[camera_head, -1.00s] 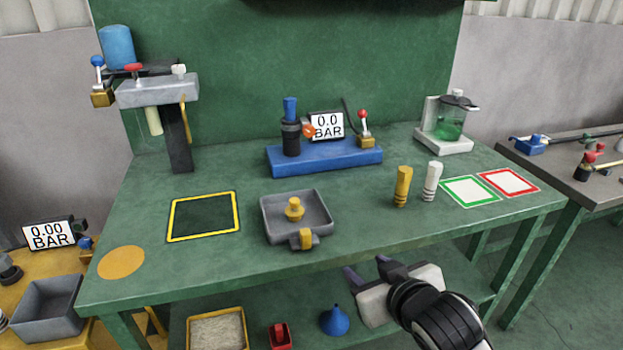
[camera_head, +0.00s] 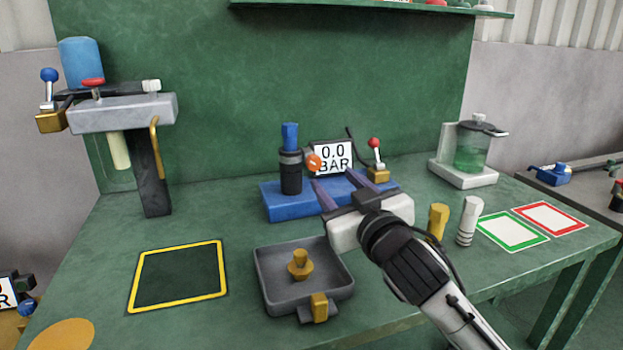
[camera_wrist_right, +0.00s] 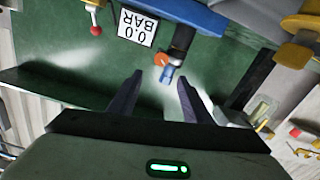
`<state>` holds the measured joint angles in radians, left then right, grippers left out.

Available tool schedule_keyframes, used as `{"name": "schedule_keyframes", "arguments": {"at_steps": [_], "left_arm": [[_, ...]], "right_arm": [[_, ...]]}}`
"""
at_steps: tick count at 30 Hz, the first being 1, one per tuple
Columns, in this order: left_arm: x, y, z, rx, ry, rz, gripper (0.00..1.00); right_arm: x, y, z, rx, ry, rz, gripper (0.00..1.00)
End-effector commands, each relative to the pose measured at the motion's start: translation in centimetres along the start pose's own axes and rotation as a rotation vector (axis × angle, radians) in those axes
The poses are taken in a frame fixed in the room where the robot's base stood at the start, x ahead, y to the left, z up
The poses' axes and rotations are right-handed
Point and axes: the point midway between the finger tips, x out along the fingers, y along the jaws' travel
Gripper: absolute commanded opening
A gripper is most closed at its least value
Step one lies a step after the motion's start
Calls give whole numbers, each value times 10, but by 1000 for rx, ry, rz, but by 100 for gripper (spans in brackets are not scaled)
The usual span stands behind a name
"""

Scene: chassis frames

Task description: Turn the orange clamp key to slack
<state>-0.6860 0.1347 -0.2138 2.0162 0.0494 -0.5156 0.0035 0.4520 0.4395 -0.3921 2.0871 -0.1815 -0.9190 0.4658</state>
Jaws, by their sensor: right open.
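The orange clamp key (camera_head: 314,162) is a small round orange piece on the right side of the black cylinder (camera_head: 291,178) with the blue top, on the blue base (camera_head: 282,205). It also shows in the right wrist view (camera_wrist_right: 161,60), beside the blue top (camera_wrist_right: 168,74). My right gripper (camera_head: 345,188) is open and empty, in front of the blue base and to the lower right of the key. In the right wrist view its fingers (camera_wrist_right: 157,90) point toward the cylinder, with a gap between them and the key. My left gripper is not in view.
A display reading 0.0 BAR (camera_head: 334,158) stands right behind the key. A red-knobbed lever (camera_head: 375,158) is right of it. A grey tray (camera_head: 262,275) with a yellow piece lies in front. Yellow (camera_head: 437,220) and white (camera_head: 468,220) cylinders stand right of my gripper.

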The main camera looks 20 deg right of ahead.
Motion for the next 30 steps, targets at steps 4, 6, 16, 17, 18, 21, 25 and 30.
{"name": "schedule_keyframes", "arguments": {"at_steps": [4,6,16,17,18,21,25,30], "left_arm": [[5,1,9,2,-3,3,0],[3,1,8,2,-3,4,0],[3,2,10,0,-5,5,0],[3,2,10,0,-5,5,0],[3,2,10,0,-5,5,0],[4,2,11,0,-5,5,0],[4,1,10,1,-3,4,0],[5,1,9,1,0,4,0]], "right_arm": [[3,-2,12,0,1,0,45],[9,-2,11,0,2,0,45],[67,-2,10,0,-1,2,45],[72,-2,10,0,1,1,45],[78,-2,10,0,0,1,45],[90,-2,10,1,0,1,45],[100,-2,11,0,-1,0,45],[103,-2,10,0,0,0,45]]}}
